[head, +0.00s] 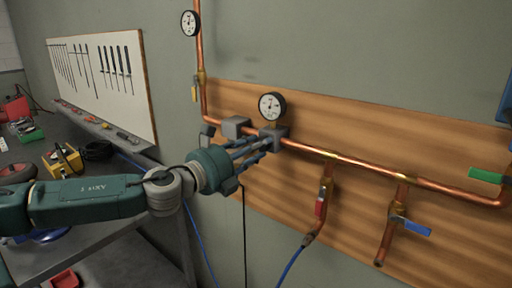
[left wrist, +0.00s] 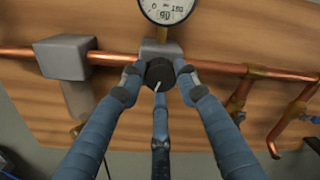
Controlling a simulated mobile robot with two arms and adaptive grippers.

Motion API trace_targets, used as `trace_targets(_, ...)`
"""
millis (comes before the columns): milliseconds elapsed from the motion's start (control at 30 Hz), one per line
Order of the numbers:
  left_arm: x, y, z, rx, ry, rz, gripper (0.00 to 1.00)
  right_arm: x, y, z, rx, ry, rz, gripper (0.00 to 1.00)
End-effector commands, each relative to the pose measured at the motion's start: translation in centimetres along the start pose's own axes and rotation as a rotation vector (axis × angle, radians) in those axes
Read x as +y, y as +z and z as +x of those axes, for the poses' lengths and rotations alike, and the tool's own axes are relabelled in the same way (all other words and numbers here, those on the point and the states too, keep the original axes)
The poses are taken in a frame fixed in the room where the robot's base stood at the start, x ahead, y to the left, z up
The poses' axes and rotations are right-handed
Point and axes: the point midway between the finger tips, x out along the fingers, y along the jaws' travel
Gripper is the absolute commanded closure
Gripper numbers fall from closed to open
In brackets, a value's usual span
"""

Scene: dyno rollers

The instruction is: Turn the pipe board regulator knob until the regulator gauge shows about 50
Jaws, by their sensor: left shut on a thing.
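The regulator knob (left wrist: 160,74) is a dark round knob with a pale pointer line, under the grey regulator block (left wrist: 161,48) in the left wrist view. The pointer slants toward the lower left. My left gripper (left wrist: 158,82) is shut on the knob, with fingers on both sides and a third below. In the head view my left gripper (head: 256,147) reaches the block from the left and its fingers hide the knob. The regulator gauge (head: 271,106) is a white dial above the block. It also shows in the left wrist view (left wrist: 166,8), cut off at the top; its needle is unclear.
Copper pipe (head: 354,163) runs across the wooden board (head: 420,125). A second grey block (head: 235,126) is left of the regulator. Another gauge (head: 190,23) is higher left. Red (head: 320,207), blue (head: 415,228) and green (head: 487,175) valve handles are to the right. A workbench (head: 92,205) stands left.

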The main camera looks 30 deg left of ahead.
Motion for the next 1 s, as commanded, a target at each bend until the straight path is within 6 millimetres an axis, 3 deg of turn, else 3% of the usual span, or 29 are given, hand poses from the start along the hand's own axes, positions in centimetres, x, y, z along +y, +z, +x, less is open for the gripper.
trace_targets(367,0.2,-0.2,0.0,-0.006,-0.004,-0.109,0.95,-0.2,0.0,1.5,0.002,-0.002,0.001,1.00)
trace_targets(1000,0.2,-0.2,0.0,-0.026,-0.018,-0.586,0.95,-0.6,0.3,5.9,0.002,-0.005,0.000,1.00)
